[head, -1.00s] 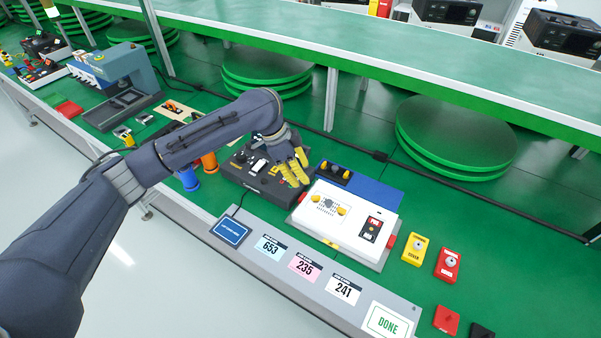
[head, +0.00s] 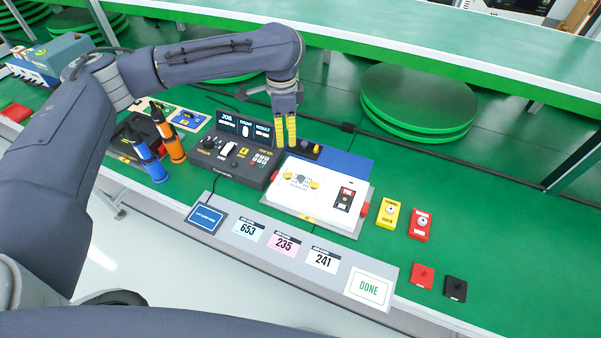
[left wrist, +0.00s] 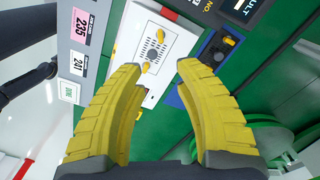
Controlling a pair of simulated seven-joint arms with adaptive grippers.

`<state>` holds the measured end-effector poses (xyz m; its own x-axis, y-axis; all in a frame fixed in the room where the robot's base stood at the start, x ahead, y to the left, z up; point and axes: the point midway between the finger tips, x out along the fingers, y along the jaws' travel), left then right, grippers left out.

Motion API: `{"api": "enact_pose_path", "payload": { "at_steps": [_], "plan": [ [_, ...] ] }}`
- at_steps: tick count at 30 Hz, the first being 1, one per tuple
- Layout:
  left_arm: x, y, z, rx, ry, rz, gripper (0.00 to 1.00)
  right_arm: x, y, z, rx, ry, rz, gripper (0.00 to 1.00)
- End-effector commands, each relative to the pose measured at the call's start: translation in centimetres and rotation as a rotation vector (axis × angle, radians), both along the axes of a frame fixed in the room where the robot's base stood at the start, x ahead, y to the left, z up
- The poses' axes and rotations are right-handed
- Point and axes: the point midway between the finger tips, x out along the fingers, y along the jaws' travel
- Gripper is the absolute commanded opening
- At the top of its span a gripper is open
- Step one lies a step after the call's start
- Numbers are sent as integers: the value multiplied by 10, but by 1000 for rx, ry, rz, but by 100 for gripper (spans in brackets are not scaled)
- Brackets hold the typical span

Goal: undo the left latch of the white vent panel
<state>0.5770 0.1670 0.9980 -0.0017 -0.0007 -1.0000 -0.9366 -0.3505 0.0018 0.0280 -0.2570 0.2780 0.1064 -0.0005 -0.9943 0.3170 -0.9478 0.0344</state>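The white vent panel (head: 325,202) is the top of a white box on the green bench. It has a round slotted vent between two yellow latches. The left latch (head: 287,175) and the right latch (head: 314,185) both show in the head view. In the left wrist view the left latch (left wrist: 160,35) is above the vent and the right latch (left wrist: 145,67) below it. My left gripper (head: 286,142) points down above the panel's back left edge, apart from the latches. Its yellow fingers (left wrist: 160,66) are open with nothing between them. My right gripper is not in view.
A dark console (head: 237,153) stands close to the panel's left. A small dark block with knobs (head: 305,148) is behind it on a blue mat (head: 345,165). Yellow (head: 387,213) and red (head: 420,224) switch boxes stand right. Number cards and a DONE plate (head: 369,287) lie in front.

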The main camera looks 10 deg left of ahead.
Motion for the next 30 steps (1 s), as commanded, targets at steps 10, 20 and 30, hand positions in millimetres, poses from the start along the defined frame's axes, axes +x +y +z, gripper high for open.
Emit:
{"api": "enact_pose_path", "payload": {
  "at_steps": [10, 20, 30],
  "plan": [
    [-1, 0, -33, 1, 3, 21, 33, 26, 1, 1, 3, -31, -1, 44],
    [-1, 0, -90, 1, 4, 21, 33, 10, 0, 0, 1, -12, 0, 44],
    [-1, 0, -144, 1, 3, 21, 33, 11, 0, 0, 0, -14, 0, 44]
  ]
}}
